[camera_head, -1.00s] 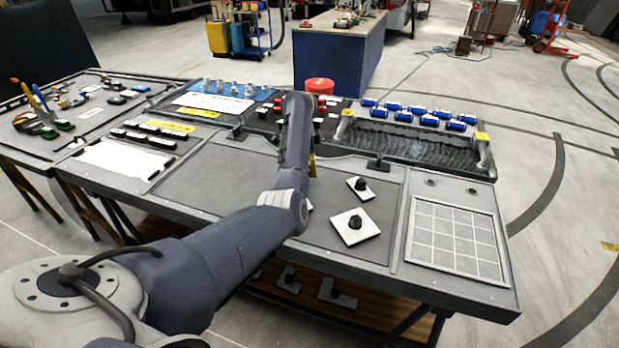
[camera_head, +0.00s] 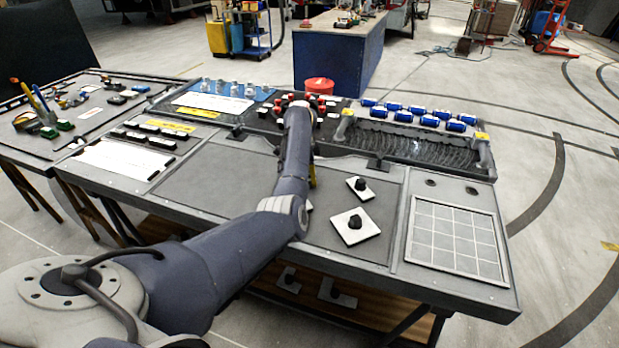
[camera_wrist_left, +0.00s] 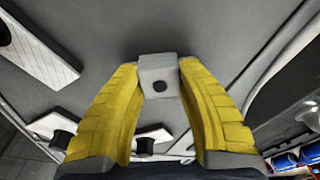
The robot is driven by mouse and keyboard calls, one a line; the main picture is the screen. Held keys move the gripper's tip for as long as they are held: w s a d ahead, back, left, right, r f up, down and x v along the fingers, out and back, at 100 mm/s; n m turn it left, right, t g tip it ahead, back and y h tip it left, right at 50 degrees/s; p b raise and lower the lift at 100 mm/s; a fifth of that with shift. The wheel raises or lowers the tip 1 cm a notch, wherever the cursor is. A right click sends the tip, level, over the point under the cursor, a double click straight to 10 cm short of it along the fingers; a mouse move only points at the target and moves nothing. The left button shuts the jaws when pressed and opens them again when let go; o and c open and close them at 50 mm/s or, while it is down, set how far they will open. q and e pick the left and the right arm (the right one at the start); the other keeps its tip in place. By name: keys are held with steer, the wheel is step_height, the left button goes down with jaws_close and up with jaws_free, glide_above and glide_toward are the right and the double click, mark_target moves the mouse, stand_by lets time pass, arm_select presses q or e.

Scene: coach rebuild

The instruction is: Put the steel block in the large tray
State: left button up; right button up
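My left gripper (camera_wrist_left: 160,85) has yellow fingers, and their tips press on both sides of a small grey steel block (camera_wrist_left: 160,77) with a dark round hole. The block hangs between the fingertips above a grey surface in the left wrist view. In the head view my forearm hides the block and nearly all of the gripper; only a bit of yellow finger shows. A wide tray (camera_head: 392,156) with a rippled dark inside and upright end handles lies at the back right; I cannot tell for certain that it is the large tray. My right gripper is not in view.
Two white plates with black knobs (camera_head: 355,226) (camera_head: 360,188) lie on the dark bench panel (camera_head: 235,190). Several blue cylinders (camera_head: 425,119) line up behind the rippled tray. A gridded panel (camera_head: 456,235) is at right. Red-topped parts (camera_head: 282,101) stand beyond my wrist.

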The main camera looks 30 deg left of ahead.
arm_select(q)
steer(key=o, duration=0.4)
steer(key=shift+r, duration=0.2)
steer(key=r, duration=0.6)
steer(key=a+r, duration=0.1)
steer(key=r, duration=0.2)
steer(key=shift+s+r, duration=0.3)
steer(key=shift+r, duration=0.1)
steer(key=shift+a+r, duration=0.1)
steer(key=shift+r, duration=0.85)
steer(key=shift+s+r, duration=0.1)
